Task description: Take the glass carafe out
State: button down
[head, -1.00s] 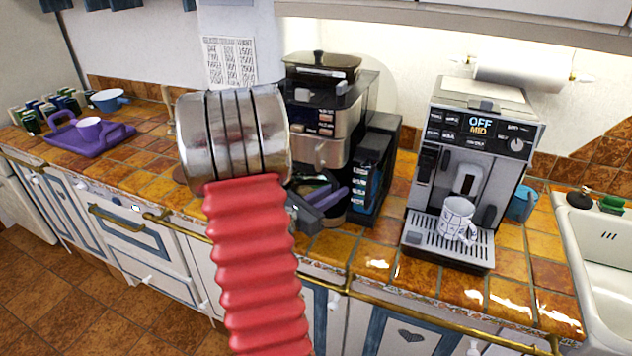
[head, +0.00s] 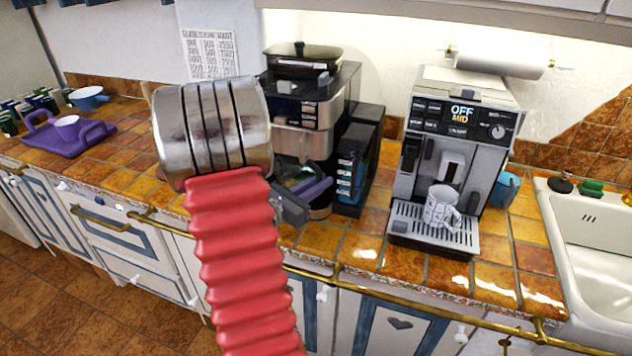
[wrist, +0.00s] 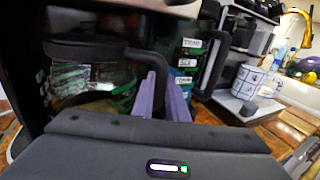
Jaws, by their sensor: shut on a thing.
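The glass carafe (wrist: 95,88) is in the left half of the wrist view, clear with a black handle (wrist: 148,58) and reflections on the glass. In the head view it sits low inside the black and silver coffee maker (head: 300,118), mostly hidden by my arm. My gripper (head: 314,190) is at the front of that machine. Its purple fingers (wrist: 166,98) are close together and shut on the carafe's handle. The exact contact is partly hidden.
A silver espresso machine (head: 455,150) with a patterned mug (head: 440,207) stands to the right. The sink (head: 590,235) is further right. A purple tray (head: 70,140) lies far left. A brass rail (head: 400,288) runs along the counter's front edge.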

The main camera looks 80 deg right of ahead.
jog(key=shift+r, duration=0.75)
jog(key=v, duration=1.8)
jog(key=shift+r, duration=0.25)
jog(key=a, duration=0.6)
jog(key=shift+w, duration=0.25)
dwell(0.6)
dwell(0.3)
